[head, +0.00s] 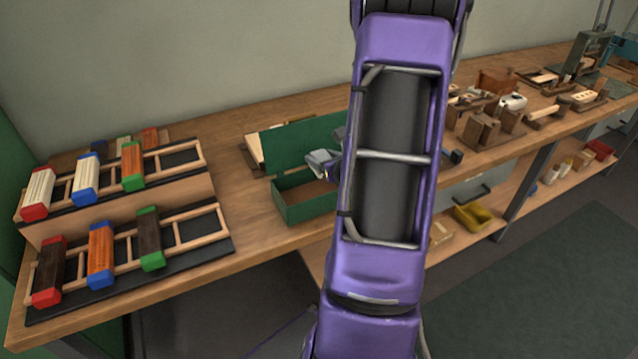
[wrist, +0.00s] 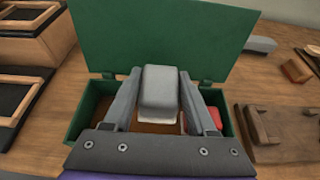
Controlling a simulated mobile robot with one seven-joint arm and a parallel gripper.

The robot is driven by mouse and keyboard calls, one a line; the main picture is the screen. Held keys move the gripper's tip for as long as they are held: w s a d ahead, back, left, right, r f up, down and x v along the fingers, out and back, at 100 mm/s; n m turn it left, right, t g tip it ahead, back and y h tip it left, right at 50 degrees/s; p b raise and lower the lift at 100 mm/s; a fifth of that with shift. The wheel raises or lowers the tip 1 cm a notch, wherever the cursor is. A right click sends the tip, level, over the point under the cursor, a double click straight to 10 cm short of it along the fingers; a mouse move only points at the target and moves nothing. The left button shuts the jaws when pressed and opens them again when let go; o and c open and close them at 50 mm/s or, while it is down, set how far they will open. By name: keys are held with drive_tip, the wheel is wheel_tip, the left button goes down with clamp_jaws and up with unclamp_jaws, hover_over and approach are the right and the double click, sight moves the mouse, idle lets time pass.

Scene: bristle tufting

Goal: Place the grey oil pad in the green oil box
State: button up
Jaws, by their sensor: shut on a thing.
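The green oil box (head: 307,207) stands on the workbench with its lid raised at the back; in the wrist view its open lid (wrist: 165,35) fills the upper middle. My gripper (wrist: 158,95) is shut on the grey oil pad (wrist: 158,86), which shows between the two fingers with a pale underside. The pad is over the open box in the wrist view; how high it is above the floor cannot be told. In the head view my gripper (head: 325,170) is at the box, and my purple arm hides the box's right part.
A small red thing (wrist: 215,118) shows in the box's right side. Racks with several brushes (head: 125,250) stand to the left. Wooden fixtures (head: 490,125) stand to the right, with a brown wooden block (wrist: 275,130) close beside the box. A light wooden piece (head: 254,150) lies behind the box.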

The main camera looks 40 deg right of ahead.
wheel_tip(320, 180, down, 8)
drive_tip(key=shift+r+b, duration=0.25)
drive_tip(key=shift+b, duration=0.25)
drive_tip(key=shift+f, duration=0.15)
drive_tip(key=o, duration=1.1)
drive_tip(key=shift+r, duration=0.25)
drive_tip(key=shift+p+v, duration=2.25)
drive_tip(key=shift+v, duration=3.8)
